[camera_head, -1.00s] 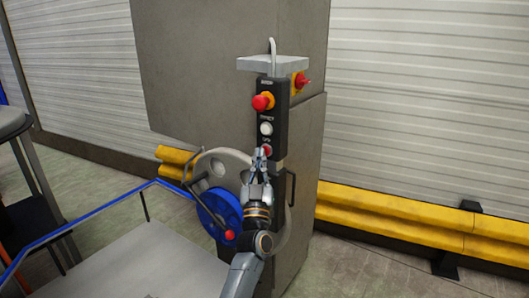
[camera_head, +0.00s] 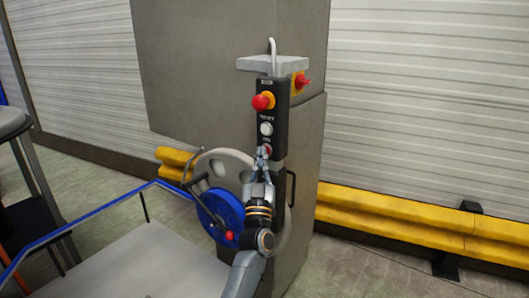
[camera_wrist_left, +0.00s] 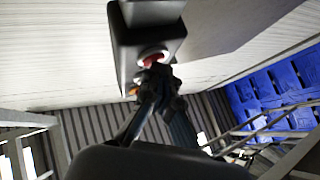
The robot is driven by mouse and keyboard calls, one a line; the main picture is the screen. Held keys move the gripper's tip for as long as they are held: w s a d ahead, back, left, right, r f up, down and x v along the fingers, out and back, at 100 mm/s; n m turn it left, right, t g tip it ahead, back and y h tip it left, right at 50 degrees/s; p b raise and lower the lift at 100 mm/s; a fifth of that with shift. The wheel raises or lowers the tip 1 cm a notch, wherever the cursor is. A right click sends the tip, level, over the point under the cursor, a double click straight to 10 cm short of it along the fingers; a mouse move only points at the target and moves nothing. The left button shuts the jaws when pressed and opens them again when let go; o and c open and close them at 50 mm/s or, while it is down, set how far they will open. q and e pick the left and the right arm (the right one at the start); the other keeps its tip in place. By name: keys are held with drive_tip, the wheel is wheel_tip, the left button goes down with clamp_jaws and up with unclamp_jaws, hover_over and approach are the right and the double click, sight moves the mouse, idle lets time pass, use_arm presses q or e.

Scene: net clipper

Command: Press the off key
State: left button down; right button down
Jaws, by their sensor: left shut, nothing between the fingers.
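The black control panel (camera_head: 278,112) is fixed upright on the grey machine column. It carries a large red mushroom button (camera_head: 263,101) on top, a white button (camera_head: 266,129) in the middle, and a small red off key (camera_head: 268,149) low down. My left gripper (camera_head: 262,152) is shut and empty, its fingertips at the off key and partly covering it. In the left wrist view the red off key (camera_wrist_left: 153,62) shows in its pale ring, just beyond the fingertips (camera_wrist_left: 155,76). I cannot tell whether they touch it. My right gripper is not in view.
A red and yellow switch (camera_head: 301,84) sits on the column's side. A grey disc with a blue hub (camera_head: 220,213) is left of my left arm, near a blue rail (camera_head: 100,207). A yellow barrier (camera_head: 400,215) runs along the wall at right.

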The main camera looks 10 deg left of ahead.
use_arm(q)
drive_tip(key=shift+s+a+p, duration=0.3)
drive_tip(key=shift+s+p, duration=0.35)
drive_tip(key=shift+s, duration=0.15)
drive_tip(key=s+p, duration=0.1)
drive_tip(key=s+a+p, duration=0.1)
drive_tip(key=s, duration=0.1)
drive_tip(key=s+p, duration=0.1)
drive_tip(key=shift+s+a, duration=0.35)
idle(0.4)
